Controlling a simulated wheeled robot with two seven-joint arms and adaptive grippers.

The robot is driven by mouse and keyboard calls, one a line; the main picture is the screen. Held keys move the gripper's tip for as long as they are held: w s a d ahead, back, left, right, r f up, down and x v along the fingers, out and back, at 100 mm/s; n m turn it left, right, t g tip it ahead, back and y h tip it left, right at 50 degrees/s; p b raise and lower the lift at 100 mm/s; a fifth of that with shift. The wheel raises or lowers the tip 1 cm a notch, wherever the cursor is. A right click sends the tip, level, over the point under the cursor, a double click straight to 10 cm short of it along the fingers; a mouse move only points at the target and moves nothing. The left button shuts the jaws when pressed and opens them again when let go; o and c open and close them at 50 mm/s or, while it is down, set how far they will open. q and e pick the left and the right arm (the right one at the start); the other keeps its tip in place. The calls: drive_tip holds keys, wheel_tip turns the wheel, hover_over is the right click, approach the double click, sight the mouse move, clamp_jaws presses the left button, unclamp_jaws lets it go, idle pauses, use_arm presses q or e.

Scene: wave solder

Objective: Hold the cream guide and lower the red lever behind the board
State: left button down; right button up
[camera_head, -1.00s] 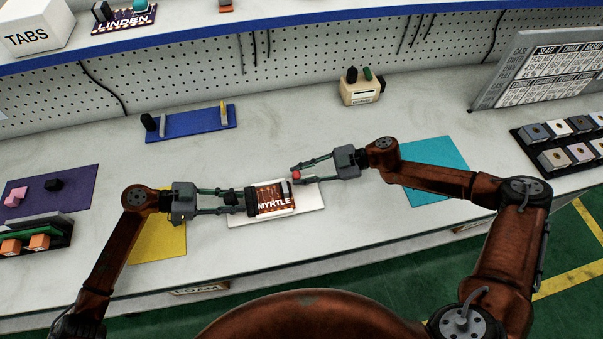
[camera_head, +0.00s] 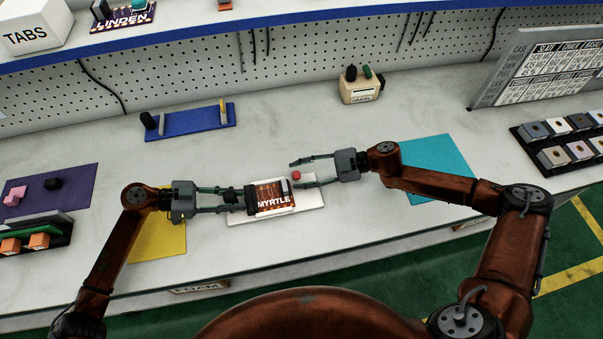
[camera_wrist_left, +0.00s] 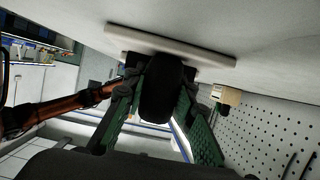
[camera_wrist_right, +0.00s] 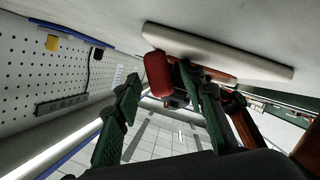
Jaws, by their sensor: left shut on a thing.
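The brown board marked MYRTLE (camera_head: 272,198) sits in a cream guide (camera_head: 275,211) on a pale base plate (camera_head: 312,199). A black end piece (camera_head: 251,201) is at its left side. My left gripper (camera_head: 238,199) is shut on a black part (camera_wrist_left: 161,88), which fills the space between its fingers in the left wrist view. The red lever (camera_head: 296,175) stands at the board's upper right; it also shows large in the right wrist view (camera_wrist_right: 158,74). My right gripper (camera_head: 294,175) is open, with its fingers on either side of the red lever. I cannot tell contact.
A blue fixture (camera_head: 190,122) and a cream box with knobs (camera_head: 360,88) stand farther back. A yellow mat (camera_head: 160,243) and a cyan mat (camera_head: 440,160) flank the work area. A sign (camera_head: 540,68) and a tray of blocks (camera_head: 529,148) are at right.

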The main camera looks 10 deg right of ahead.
drive_tip(key=shift+w, duration=0.1)
drive_tip(key=shift+w+r+m+g, duration=0.15)
drive_tip(key=shift+m+g, duration=0.15)
drive_tip(key=shift+m, duration=0.1)
drive_tip(key=v, duration=1.2)
drive_tip(key=w+a+r+n+t+h, duration=0.2)
drive_tip(key=w+a+r+t, duration=0.5)
drive_tip(key=w+a+r, duration=0.4)
drive_tip(key=shift+w+a+r+t+h, duration=0.15)
drive_tip(key=shift+w+a+t+h, duration=0.25)
drive_tip(key=shift+w+a+h, duration=0.75)
drive_tip(key=shift+w+d+y, duration=0.15)
drive_tip(key=shift+w+y, duration=0.05)
drive_tip(key=shift+y, duration=0.05)
